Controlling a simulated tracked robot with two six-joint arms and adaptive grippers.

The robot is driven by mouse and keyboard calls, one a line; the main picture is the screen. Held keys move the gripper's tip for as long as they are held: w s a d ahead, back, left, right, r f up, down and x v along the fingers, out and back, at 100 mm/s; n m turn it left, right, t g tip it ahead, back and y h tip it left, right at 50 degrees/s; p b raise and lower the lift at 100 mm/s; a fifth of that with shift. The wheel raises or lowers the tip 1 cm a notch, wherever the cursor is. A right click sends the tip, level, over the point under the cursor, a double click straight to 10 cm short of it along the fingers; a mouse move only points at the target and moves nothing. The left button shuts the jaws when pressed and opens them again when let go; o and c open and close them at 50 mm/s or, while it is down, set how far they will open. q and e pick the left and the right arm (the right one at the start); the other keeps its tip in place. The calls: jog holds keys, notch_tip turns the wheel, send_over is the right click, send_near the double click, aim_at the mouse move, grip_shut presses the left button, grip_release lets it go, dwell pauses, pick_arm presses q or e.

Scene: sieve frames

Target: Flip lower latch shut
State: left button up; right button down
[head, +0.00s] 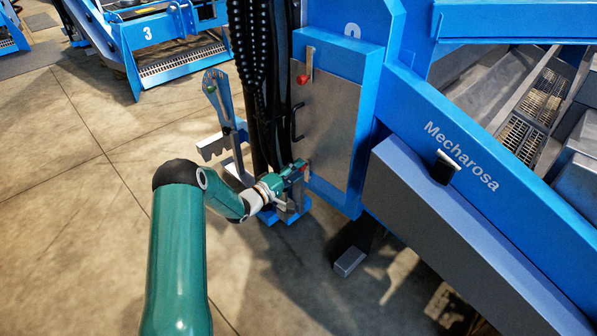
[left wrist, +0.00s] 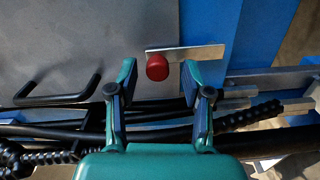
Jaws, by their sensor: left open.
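The lower latch (left wrist: 200,52) is a flat metal bar with a red knob (left wrist: 157,67) at one end. In the left wrist view it lies across the edge between the grey panel (left wrist: 90,40) and the blue frame. My left gripper (left wrist: 160,82) is open, with one finger on each side of the knob. The knob sits at the mouth of the fingers, and I see gaps on both sides. In the head view my left gripper (head: 297,170) is at the panel's lower edge and partly covers the lower latch. My right gripper is not in view.
The upper latch, with its red knob (head: 302,78), is at the panel's top. A black handle (head: 297,122) stands out mid-panel, also seen in the left wrist view (left wrist: 58,98). Black hoses (head: 262,90) run beside the panel. The floor at left (head: 90,200) is clear.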

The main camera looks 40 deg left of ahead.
pick_arm(q)
jog(key=s, duration=1.1)
jog(key=shift+s+a, duration=0.15)
jog(key=shift+a, duration=0.3)
